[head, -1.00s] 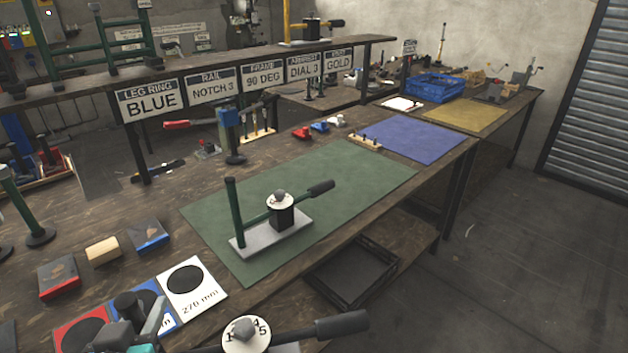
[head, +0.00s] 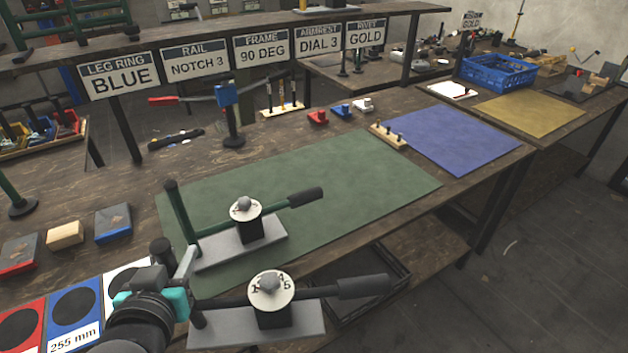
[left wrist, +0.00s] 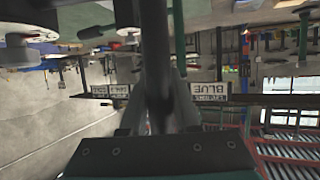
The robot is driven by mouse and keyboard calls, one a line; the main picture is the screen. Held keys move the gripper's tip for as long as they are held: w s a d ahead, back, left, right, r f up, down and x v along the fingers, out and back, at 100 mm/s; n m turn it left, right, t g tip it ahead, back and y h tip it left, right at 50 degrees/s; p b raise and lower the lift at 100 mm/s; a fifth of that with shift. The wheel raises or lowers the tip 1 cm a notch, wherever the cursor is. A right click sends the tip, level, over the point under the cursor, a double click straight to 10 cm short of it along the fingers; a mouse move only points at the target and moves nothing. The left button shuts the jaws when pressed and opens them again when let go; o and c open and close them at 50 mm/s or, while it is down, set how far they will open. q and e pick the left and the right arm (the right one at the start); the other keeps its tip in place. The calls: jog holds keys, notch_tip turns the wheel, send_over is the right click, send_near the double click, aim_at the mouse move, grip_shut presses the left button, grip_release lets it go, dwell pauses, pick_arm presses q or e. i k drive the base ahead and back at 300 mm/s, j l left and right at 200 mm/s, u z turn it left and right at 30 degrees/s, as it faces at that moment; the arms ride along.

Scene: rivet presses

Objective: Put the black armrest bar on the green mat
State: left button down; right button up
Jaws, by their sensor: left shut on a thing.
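The black armrest bar (head: 258,319) has a grey base plate, a white dial, a black lever to the right and a black post at its left end. My left gripper (head: 184,264) is shut on its post and holds it near the bench's front edge, overlapping the mat's near corner in the head view. In the left wrist view the dark post (left wrist: 156,50) runs between the fingers. The green mat (head: 345,185) lies on the bench. A similar bar with a green post (head: 240,244) stands on its near left part. My right gripper is not in view.
Size cards (head: 72,308) and small blocks (head: 113,223) lie left of the mat. A blue mat (head: 455,138) and wooden peg block (head: 388,136) are beyond its right end. A sign shelf (head: 260,50) runs behind. The mat's middle and right are clear.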

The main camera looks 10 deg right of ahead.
aim_at(247, 187)
jog(key=i+l, duration=0.15)
jog(key=l, duration=0.15)
jog(key=i+l+u, duration=0.1)
jog(key=l, duration=0.2)
jog(key=i+l, duration=0.15)
jog(key=l, duration=0.15)
jog(key=i+l, duration=0.15)
jog(key=l, duration=0.15)
jog(key=u, duration=0.05)
